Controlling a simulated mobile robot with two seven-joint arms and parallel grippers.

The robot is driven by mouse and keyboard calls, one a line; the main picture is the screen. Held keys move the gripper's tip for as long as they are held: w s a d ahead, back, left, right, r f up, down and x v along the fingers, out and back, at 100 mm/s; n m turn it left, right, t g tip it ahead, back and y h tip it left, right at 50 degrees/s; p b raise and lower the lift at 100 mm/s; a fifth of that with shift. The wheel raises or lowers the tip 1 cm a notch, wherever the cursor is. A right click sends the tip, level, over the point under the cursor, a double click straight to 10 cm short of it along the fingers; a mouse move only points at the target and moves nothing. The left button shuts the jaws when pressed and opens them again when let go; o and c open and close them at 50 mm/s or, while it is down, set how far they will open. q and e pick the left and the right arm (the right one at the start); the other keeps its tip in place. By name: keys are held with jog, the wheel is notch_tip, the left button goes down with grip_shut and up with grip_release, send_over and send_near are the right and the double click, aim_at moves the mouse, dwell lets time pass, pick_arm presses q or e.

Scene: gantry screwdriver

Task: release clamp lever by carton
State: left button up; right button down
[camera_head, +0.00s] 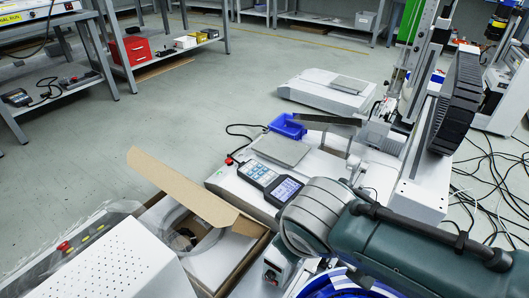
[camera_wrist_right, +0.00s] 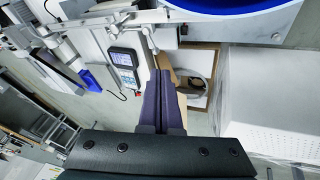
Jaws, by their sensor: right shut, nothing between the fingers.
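The open cardboard carton (camera_head: 257,252) stands at the front centre in the head view, one flap raised, with a clear curled item inside. It also shows in the right wrist view (camera_wrist_right: 211,66), just right of my fingertips. My right gripper (camera_wrist_right: 160,72) is shut and empty, its dark fingers side by side near the carton's edge. I cannot make out the clamp lever with certainty; a small metal part (camera_wrist_right: 150,39) lies just beyond the fingertips. In the head view my right arm comes in from the right and I cannot make out its fingers. My left gripper is not in view.
A keypad pendant (camera_head: 270,184) lies on the white machine base beside the carton. A blue bin (camera_head: 287,126) stands behind it. A blue round rim (camera_head: 345,287) is at the bottom, and a white perforated box (camera_head: 125,262) is left of the carton. Cables cover the floor at right.

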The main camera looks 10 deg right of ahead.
pick_arm(q)
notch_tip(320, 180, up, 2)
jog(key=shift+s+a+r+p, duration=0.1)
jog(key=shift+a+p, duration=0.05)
jog(key=shift+p, duration=0.4)
pick_arm(e)
jog(key=shift+a+v, duration=0.2)
jog(key=shift+v, duration=0.95)
jog(key=shift+s+f, duration=0.1)
jog(key=shift+f, duration=0.05)
